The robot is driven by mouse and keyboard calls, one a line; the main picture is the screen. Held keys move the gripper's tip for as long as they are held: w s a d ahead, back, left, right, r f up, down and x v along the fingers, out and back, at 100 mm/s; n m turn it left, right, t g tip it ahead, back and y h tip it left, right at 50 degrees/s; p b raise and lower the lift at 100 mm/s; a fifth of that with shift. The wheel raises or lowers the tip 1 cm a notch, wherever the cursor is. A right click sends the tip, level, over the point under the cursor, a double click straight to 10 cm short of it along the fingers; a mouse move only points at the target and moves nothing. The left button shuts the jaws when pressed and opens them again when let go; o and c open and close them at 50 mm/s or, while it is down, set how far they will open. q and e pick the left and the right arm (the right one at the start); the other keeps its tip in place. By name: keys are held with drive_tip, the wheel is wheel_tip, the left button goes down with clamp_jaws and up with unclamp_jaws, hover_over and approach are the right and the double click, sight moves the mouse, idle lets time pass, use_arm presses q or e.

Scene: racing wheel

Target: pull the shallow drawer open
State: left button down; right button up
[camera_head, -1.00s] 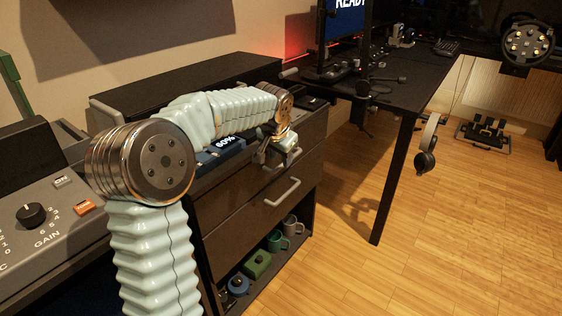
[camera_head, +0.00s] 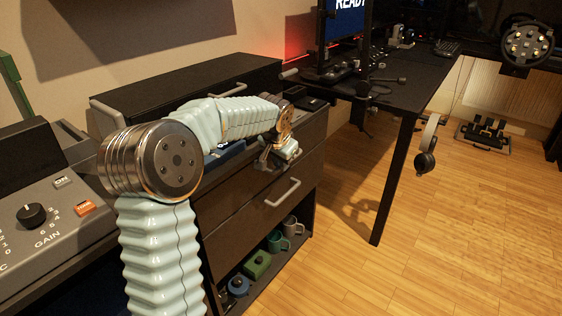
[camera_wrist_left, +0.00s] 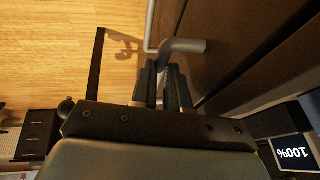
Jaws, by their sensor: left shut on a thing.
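The shallow drawer (camera_head: 226,190) is the upper dark front of the cabinet, above a deeper drawer (camera_head: 244,224). My left gripper (camera_head: 279,160) is at the shallow drawer's front, partly hiding it. In the left wrist view, my left gripper's dark fingers (camera_wrist_left: 163,86) are closed around a grey bar handle (camera_wrist_left: 188,46), with the bar's bent end showing beyond the fingertips. The dark drawer fronts (camera_wrist_left: 243,28) lie to the right of the fingers. I cannot tell whether the shallow drawer stands out from the cabinet. My right gripper is not in view.
The deeper drawer has its own grey handle (camera_head: 283,192). Below it is an open shelf with mugs (camera_head: 275,243) and a green box (camera_head: 257,264). A desk (camera_head: 420,88) with a dark leg stands to the right. The wooden floor in front is clear.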

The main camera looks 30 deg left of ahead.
use_arm(q)
drive_tip(key=s+d+b, duration=0.2)
drive_tip(key=d+b, duration=0.1)
drive_tip(key=d, duration=2.6)
drive_tip(key=shift+s+b, duration=0.15)
drive_tip(key=shift+b, duration=0.15)
drive_tip(key=c, duration=1.1)
unclamp_jaws()
drive_tip(key=p+v, duration=0.1)
drive_tip(key=v, duration=1.3)
